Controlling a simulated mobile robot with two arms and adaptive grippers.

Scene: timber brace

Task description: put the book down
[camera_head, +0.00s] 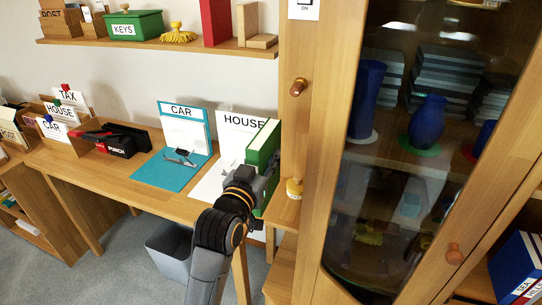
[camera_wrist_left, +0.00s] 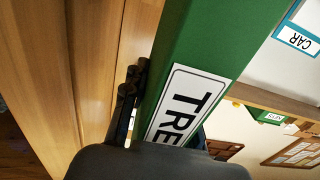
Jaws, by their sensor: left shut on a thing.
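The green book (camera_head: 263,142) stands upright at the right end of the wooden desk (camera_head: 176,205), next to the cabinet post. My left gripper (camera_head: 266,182) is shut on the book from the front. In the left wrist view the book (camera_wrist_left: 200,45) fills the middle, with a white label reading "TRE" partly cut off. A dark finger (camera_wrist_left: 128,100) of my left gripper lies along its side. Whether the book's bottom touches the desk is hidden by my arm. My right gripper is in neither view.
A white HOUSE board (camera_head: 233,140) stands close behind and left of the book. A glass cabinet (camera_head: 420,150) with blue vases stands to the right. A grey bin (camera_head: 170,248) is under the desk.

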